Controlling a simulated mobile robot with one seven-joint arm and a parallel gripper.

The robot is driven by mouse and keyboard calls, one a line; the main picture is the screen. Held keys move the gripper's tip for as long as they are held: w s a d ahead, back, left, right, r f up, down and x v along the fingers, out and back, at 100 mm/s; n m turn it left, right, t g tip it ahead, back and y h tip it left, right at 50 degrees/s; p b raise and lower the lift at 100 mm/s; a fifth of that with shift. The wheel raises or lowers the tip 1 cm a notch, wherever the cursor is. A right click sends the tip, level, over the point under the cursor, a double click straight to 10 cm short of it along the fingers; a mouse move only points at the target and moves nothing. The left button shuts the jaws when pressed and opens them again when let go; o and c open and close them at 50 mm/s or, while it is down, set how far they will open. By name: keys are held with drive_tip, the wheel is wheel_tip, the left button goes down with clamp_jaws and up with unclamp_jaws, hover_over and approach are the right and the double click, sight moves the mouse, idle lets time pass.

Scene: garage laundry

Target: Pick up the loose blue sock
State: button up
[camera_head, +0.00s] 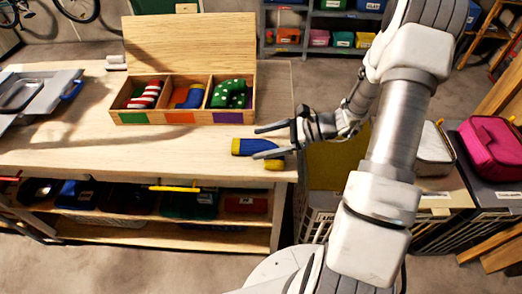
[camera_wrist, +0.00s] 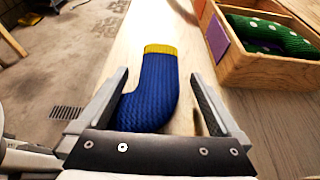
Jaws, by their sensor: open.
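The loose blue sock (camera_head: 255,146) lies on the wooden workbench near its right edge, with yellow ends. In the wrist view the sock (camera_wrist: 152,92) shows a yellow cuff at the far end and a bend towards me. My gripper (camera_head: 257,142) is open, with one finger on each side of the sock. In the wrist view the gripper's fingers (camera_wrist: 158,76) flank the sock, with a gap on the right. I cannot tell whether the left finger touches it. Part of the sock is hidden behind the gripper body.
A wooden box (camera_head: 188,117) with three compartments stands behind the sock. It holds a red-and-white striped sock (camera_head: 146,95), another blue sock (camera_head: 190,97) and a green dotted sock (camera_head: 229,94). A grey tray (camera_head: 38,97) is at left.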

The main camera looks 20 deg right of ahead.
sight(240, 146)
drive_tip(key=shift+x, duration=1.5)
drive_tip(key=shift+d, duration=0.1)
drive_tip(key=c, duration=1.4)
drive_tip(key=shift+r, duration=0.1)
